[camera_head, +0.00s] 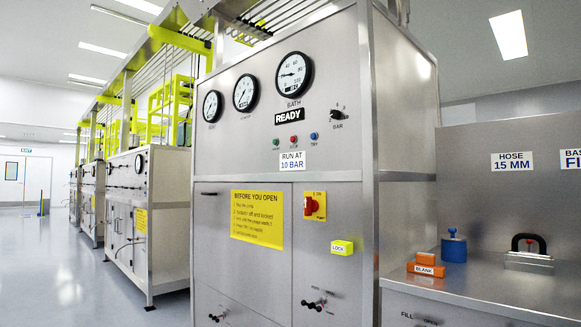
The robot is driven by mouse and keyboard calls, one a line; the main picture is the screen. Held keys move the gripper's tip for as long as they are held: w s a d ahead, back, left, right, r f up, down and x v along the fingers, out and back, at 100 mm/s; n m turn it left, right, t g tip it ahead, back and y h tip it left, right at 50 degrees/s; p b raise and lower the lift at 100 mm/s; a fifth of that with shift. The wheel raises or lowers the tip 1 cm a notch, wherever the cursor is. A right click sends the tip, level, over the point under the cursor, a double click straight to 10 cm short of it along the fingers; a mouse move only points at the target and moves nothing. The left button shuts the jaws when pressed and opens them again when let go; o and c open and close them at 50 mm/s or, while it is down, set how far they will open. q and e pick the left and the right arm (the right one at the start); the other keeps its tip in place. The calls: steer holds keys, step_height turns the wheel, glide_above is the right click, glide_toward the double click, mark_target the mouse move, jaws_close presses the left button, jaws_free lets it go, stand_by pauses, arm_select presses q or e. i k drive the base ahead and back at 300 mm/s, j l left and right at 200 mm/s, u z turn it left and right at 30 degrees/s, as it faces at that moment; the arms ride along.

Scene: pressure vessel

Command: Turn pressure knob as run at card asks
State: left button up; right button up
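The pressure knob (339,115) is a small black knob on the upper right of the steel cabinet front, with "BAR" printed below it. Small marks stand around it, too small to read surely, so I cannot tell its exact setting. The white card (292,160) below reads "RUN AT 10 BAR". A black plate (289,116) reads "READY". Three round white gauges stand in a row, the largest, marked "BATH" below, at the right (293,74). Neither of my grippers is in view.
The cabinet front has a red switch (309,206), a yellow "BEFORE YOU OPEN" notice (257,218) and a yellow "LOCK" tag (342,247). A steel bench at right holds an orange "BLANK" block (425,268), a blue weight-like piece (454,247) and a black-handled item (529,250). Floor at left is clear.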

mark_target(334, 114)
steer(key=i+j+z, duration=0.3)
steer(key=i+j, duration=0.4)
steer(key=j, duration=0.15)
